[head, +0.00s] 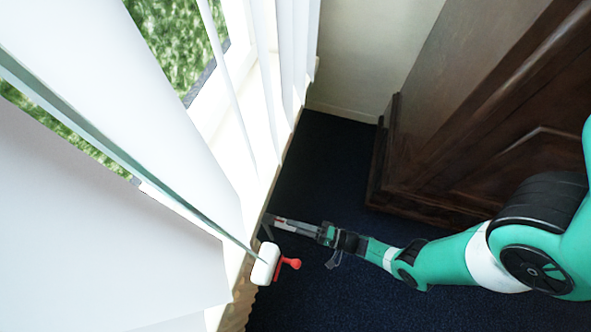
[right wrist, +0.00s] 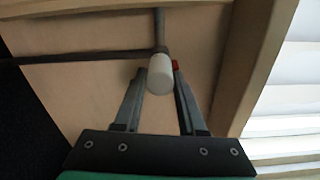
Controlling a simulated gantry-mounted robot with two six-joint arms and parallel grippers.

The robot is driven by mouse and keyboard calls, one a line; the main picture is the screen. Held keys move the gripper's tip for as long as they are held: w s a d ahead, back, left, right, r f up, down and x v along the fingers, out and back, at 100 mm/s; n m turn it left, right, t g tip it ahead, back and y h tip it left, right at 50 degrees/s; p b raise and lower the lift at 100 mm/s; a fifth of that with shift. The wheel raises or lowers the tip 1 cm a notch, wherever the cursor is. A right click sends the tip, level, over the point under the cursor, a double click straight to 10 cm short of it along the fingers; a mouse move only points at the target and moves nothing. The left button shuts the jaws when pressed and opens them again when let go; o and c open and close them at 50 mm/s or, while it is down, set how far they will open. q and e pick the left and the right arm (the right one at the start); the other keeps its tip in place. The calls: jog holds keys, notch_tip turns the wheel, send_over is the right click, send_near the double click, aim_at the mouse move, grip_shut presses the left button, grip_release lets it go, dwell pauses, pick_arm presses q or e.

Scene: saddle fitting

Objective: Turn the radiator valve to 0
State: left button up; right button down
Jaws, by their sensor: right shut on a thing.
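The radiator valve's white knob (right wrist: 160,76) shows in the right wrist view, on a grey pipe with a small red part beside it. My right gripper (right wrist: 159,82) has one finger on each side of the knob and is shut on it. In the head view my right gripper (head: 274,222) reaches in low beside the sill edge, and I cannot make out the valve there. The number on the knob is not readable. My left gripper is not in view.
A white roller-like thing with a red handle (head: 267,264) is at the sill edge, close to my right gripper. Vertical blinds (head: 130,90) hang at the left. A dark wooden cabinet (head: 480,130) stands at the right. Dark carpet (head: 330,160) lies between.

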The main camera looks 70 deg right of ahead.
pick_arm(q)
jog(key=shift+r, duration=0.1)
pick_arm(e)
jog(key=shift+m, duration=1.9)
jog(key=shift+c, duration=2.4)
grip_release()
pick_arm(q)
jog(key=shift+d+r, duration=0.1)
